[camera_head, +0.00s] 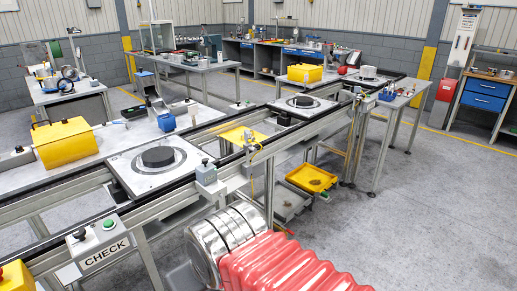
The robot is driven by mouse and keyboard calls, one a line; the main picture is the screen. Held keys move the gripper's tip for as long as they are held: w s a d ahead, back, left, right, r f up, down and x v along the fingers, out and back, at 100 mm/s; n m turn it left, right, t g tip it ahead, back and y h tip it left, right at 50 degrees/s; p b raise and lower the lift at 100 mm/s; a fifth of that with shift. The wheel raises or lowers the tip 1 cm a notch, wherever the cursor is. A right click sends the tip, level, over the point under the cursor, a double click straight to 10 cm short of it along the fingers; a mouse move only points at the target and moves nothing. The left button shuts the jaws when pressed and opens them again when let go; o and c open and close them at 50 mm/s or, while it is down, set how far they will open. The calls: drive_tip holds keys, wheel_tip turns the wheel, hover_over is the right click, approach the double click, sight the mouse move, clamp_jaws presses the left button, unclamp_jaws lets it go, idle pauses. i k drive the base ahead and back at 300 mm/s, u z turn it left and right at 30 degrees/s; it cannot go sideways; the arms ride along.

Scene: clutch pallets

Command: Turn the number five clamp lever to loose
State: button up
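The number five clamp lever cannot be picked out, as no lever number is readable in this view. A pallet (120,174) with a dark round disc (158,157) sits on the near part of the conveyor line. A second pallet (282,106) with a dark disc (303,101) sits farther along. Small grey fittings stand on the conveyor's front rail, one at the near pallet (206,172) and one farther along (248,137). I cannot tell whether either is a clamp lever or how it is set. My gripper is not in view.
A box marked CHECK (101,255) with a green button is on the near rail at lower left. A yellow block (65,143) lies behind the line. A yellow tray (311,178) is below the rail. The grey floor (440,215) at right is clear.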

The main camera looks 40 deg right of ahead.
sight(250, 148)
drive_tip(key=u, duration=0.05)
drive_tip(key=i, duration=1)
drive_tip(key=z, duration=0.05)
